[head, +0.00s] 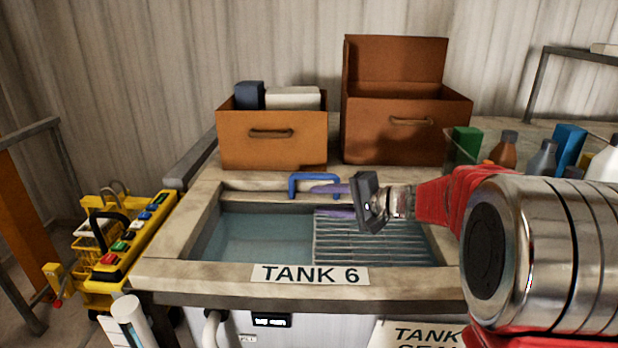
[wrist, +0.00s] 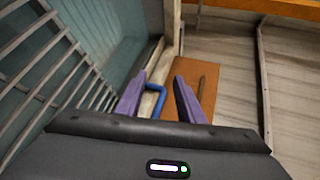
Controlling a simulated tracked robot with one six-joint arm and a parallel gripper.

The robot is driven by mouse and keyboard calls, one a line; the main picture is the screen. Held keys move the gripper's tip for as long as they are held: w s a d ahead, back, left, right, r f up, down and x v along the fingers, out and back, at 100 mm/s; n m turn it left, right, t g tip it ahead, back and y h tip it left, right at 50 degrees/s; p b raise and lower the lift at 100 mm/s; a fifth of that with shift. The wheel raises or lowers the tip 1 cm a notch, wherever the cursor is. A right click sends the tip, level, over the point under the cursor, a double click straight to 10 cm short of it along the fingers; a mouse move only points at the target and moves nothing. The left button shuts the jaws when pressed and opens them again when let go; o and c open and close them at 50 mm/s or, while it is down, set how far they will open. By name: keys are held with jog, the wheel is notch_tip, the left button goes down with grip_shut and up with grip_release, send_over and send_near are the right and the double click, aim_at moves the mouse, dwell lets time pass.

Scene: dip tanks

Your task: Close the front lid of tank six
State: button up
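Tank six (head: 148,274) is in the middle of the head view, labelled TANK 6 on its front rim. Its top is open, showing bluish liquid on the left and a metal grating on the right. A blue handle (head: 300,182) stands at the tank's back edge, by a pale strip; I cannot tell whether that strip is the front lid. My gripper (head: 318,200) is open, its purple fingers apart and pointing left over the back of the opening. In the wrist view, the blue handle (wrist: 157,88) shows between the open fingers (wrist: 160,88); contact is not clear.
An orange-brown box (head: 235,149) with items in it and a brown box (head: 375,148) with a raised lid stand behind the tank. Several bottles, including a brown one (head: 505,150), stand back right. A yellow control panel (head: 130,245) is at the left. The tank opening's left half is clear.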

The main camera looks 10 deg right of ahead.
aim_at(315, 178)
jog(key=w+d+f+m+t, duration=0.1)
jog(key=w+d+m+t, duration=0.2)
jog(key=w+d, duration=0.4)
jog(key=shift+w+d+f+t+h, duration=0.3)
jog(key=shift+w+d+f+h, duration=0.05)
jog(key=shift+d+h, duration=0.05)
jog(key=x, duration=1.4)
jog(key=shift+s, duration=0.1)
grip_shut()
jog(key=shift+a, duration=0.1)
